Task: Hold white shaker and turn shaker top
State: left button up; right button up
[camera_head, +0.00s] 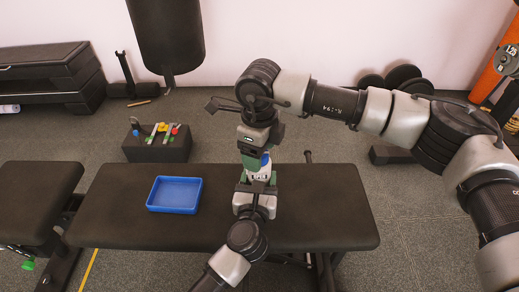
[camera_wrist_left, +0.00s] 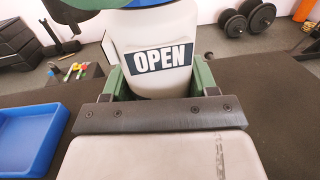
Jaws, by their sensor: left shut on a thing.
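The white shaker (camera_wrist_left: 155,50) stands upright between the fingers of my left gripper (camera_head: 258,182), which is shut on it. An "OPEN" label faces the wrist camera. In the head view only a small part of the white body (camera_head: 262,171) shows. Its blue top (camera_head: 265,160) is mostly hidden by my right gripper (camera_head: 254,158). My right gripper comes down from above, with its green fingers at the top. I cannot tell whether those fingers touch the top or are closed on it. The shaker is above the black bench (camera_head: 320,200).
A blue tray (camera_head: 174,209) lies on the bench to the left of my grippers; it also shows in the left wrist view (camera_wrist_left: 32,128). A dark box (camera_head: 156,149) with colourful items stands behind the bench. The bench's right part is clear.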

notch_tip(320, 180, up, 12)
dwell(0.7)
pick_arm(q)
jog(key=o, duration=1.2)
